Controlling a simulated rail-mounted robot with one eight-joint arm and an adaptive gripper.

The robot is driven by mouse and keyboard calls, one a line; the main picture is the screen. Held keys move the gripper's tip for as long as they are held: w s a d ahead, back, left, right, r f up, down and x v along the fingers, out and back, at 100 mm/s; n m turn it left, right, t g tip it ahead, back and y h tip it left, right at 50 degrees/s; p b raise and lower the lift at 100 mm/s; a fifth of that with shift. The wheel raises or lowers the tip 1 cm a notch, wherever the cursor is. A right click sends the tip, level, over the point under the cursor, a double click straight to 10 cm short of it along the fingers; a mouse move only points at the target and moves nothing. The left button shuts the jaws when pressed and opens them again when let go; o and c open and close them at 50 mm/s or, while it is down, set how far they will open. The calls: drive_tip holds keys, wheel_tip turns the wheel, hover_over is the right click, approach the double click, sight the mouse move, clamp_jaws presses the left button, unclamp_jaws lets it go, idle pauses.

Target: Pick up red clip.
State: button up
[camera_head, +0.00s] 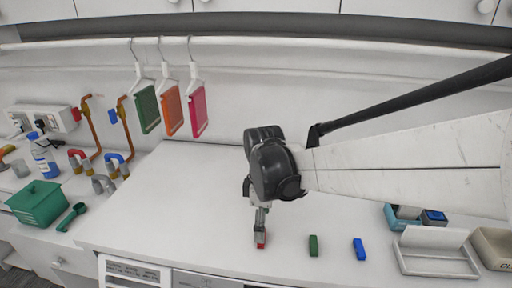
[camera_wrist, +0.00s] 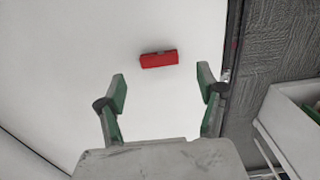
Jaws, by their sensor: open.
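The red clip (camera_head: 261,245) lies on the white counter near its front edge, partly hidden behind my gripper (camera_head: 261,234) in the head view. In the wrist view the red clip (camera_wrist: 158,59) shows whole, as a short red bar with a small grey part on its upper edge. It lies beyond my fingertips and a little left of the middle of the gap. My gripper (camera_wrist: 161,80) is open and empty, its two green-padded fingers spread wide. In the head view my gripper points down above the clip. I cannot tell the exact height between them.
A green clip (camera_head: 313,245) and a blue clip (camera_head: 359,249) lie to the right on the counter (camera_head: 180,215). A white tray (camera_head: 437,255) and a blue container (camera_head: 402,218) stand further right. A green box (camera_head: 38,204) sits at left. The counter left of my gripper is clear.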

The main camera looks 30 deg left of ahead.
drive_tip(key=shift+a+f+b, duration=0.1)
drive_tip(key=shift+f+b, duration=1.15)
drive_tip(key=shift+f, duration=1.55)
drive_tip(key=shift+c, duration=0.5)
drive_tip(key=c, duration=0.8)
